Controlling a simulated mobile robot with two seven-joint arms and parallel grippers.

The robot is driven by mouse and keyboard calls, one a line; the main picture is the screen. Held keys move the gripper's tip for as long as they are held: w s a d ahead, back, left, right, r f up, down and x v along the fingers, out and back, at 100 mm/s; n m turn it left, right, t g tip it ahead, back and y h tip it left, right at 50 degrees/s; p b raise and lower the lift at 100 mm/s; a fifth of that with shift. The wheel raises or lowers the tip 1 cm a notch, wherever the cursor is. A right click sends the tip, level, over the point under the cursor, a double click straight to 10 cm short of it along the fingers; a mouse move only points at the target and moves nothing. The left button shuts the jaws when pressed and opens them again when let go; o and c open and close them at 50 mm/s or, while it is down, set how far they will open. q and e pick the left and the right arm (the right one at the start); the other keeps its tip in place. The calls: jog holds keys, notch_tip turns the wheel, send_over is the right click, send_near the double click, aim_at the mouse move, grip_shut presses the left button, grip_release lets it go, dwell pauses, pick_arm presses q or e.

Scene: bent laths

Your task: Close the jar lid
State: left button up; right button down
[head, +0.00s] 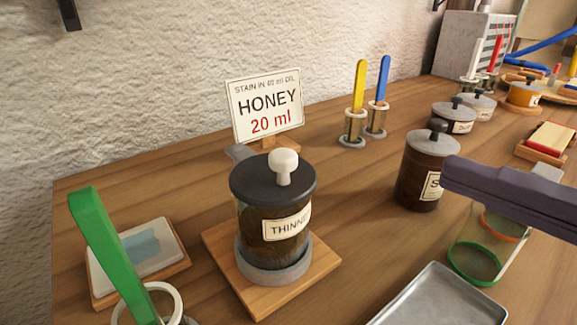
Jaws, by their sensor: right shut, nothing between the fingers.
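A glass jar labelled THINNER (258,232) with dark contents stands upright in a grey ring on a wooden base. Its dark round lid (250,187) with a white knob (284,162) lies flat over the mouth; I see no gap. A grey tab (240,153) shows behind the lid. A second jar (410,178), brown with a dark knobbed lid (433,143), stands further right, its label partly hidden by my right gripper. My right gripper (453,176) comes in from the right, shut and empty, well apart from the THINNER lid. My left gripper is out of view.
A HONEY 20 ml sign (265,105) stands behind the jar. A green lath (108,250) rises at front left beside a pale tray (147,246). A metal tray (440,300) and a glass cup (478,255) are at front right. Yellow (360,85) and blue laths (383,78) stand behind.

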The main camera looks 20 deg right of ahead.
aim_at(293, 151)
jog(key=w+a+p, duration=0.4)
jog(key=w+a, duration=0.3)
jog(key=a, duration=0.1)
jog(key=shift+w+a+f, duration=0.25)
jog(key=shift+w+f, duration=0.15)
jog(key=shift+f, duration=0.05)
jog(key=shift+s+a, duration=0.3)
jog(key=shift+a, duration=0.45)
